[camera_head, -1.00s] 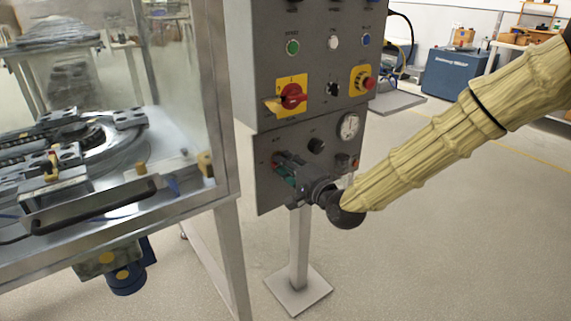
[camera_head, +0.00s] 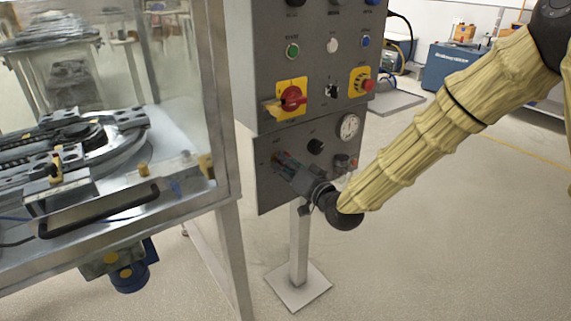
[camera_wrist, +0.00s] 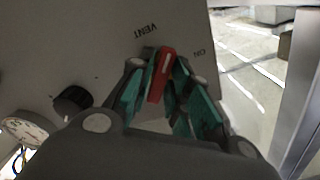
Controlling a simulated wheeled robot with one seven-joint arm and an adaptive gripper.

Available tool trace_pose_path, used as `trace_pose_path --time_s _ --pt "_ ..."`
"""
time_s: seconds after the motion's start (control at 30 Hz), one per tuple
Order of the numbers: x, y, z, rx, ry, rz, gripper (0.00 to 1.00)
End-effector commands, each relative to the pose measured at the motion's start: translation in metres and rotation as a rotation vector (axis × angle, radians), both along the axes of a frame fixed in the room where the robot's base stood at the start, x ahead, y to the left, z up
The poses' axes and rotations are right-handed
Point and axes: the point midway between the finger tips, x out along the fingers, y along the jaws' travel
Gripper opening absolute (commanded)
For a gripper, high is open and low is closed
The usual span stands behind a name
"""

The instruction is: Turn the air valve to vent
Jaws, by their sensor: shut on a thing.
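The air valve's red handle (camera_wrist: 160,76) shows in the wrist view between the green-padded fingers of my gripper (camera_wrist: 160,84). The fingers are shut on it, one on each side. The labels "VENT" (camera_wrist: 147,28) and "ON" (camera_wrist: 197,52) are printed on the grey panel beyond the handle, in upside-down lettering. The handle's far end lies between the two labels, closer to "VENT". In the head view my gripper (camera_head: 283,165) reaches the lower left of the panel (camera_head: 268,195) and mostly hides the valve.
A pressure gauge (camera_head: 349,126) and a black knob (camera_head: 316,146) sit beside the valve. A red rotary switch (camera_head: 292,98) on yellow is above. The glass-walled ring track machine (camera_head: 130,213) stands close on the left. Open floor lies to the right.

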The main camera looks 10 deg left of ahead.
Motion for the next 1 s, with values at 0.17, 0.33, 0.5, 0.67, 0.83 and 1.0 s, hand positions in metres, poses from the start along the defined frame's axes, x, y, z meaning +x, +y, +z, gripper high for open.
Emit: trace_pose_path --time_s 0.17,0.33,0.5,0.67,0.83,1.0 --pt "-0.0001 0.0000 -0.0007 -0.116 -0.123 0.000 0.00" --pt "-0.0002 0.0001 -0.0005 -0.220 -0.239 0.001 0.00" --pt "-0.0004 0.0003 -0.0011 -0.312 -0.339 0.001 0.00" --pt "-0.0001 -0.0002 -0.0009 -0.378 -0.413 0.001 0.00" --pt "-0.0002 -0.0001 -0.0006 -0.427 -0.466 0.001 0.00" --pt "0.0000 -0.0003 -0.0008 -0.454 -0.494 0.000 0.00"
